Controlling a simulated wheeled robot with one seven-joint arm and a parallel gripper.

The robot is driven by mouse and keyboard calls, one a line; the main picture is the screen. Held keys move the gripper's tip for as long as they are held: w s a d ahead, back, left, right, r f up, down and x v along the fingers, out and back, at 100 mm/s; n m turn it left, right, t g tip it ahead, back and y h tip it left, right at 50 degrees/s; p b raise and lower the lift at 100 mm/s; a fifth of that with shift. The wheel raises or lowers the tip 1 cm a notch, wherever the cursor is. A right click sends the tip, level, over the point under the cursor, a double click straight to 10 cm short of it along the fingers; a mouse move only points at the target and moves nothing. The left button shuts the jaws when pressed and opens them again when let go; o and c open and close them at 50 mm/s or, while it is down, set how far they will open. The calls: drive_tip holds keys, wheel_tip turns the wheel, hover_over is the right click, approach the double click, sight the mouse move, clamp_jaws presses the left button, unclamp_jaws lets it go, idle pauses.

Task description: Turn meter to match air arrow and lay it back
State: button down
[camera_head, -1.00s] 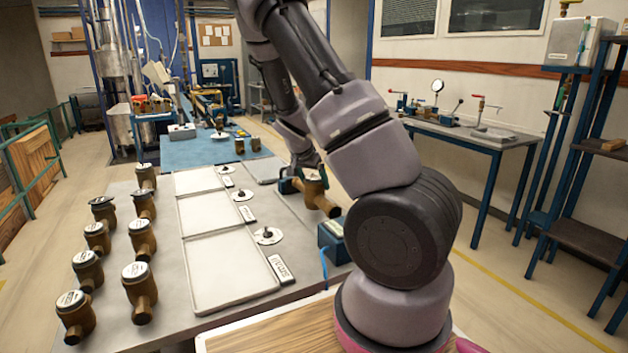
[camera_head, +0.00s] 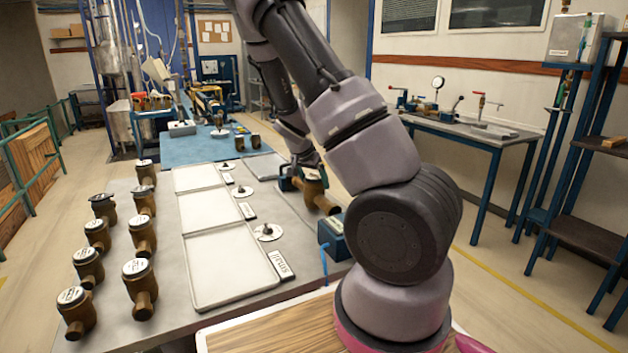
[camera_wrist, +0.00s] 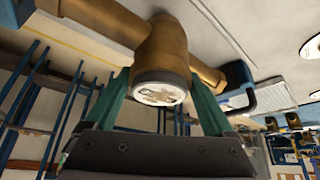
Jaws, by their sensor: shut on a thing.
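A brass-brown meter (camera_head: 317,190) is at the right side of the table, partly hidden by my arm in the head view. My gripper (camera_head: 290,183) is shut on it. In the wrist view the meter (camera_wrist: 160,50) fills the upper middle, with its round white dial face (camera_wrist: 160,92) toward the camera and pipe stubs to both sides. The green fingers (camera_wrist: 160,110) of my gripper stand on either side of its body. The air arrow cannot be made out in either view.
Several brass meters (camera_head: 140,287) stand in rows on the left of the grey table (camera_head: 175,330). Empty white trays (camera_head: 228,268) lie in the middle, with small discs and labels (camera_head: 280,264) beside them. A blue box (camera_head: 332,232) stands near the right edge. A blue mat (camera_head: 200,152) lies behind.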

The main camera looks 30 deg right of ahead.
drive_tip(key=shift+f, duration=0.6)
unclamp_jaws()
drive_tip(key=shift+r, duration=3.5)
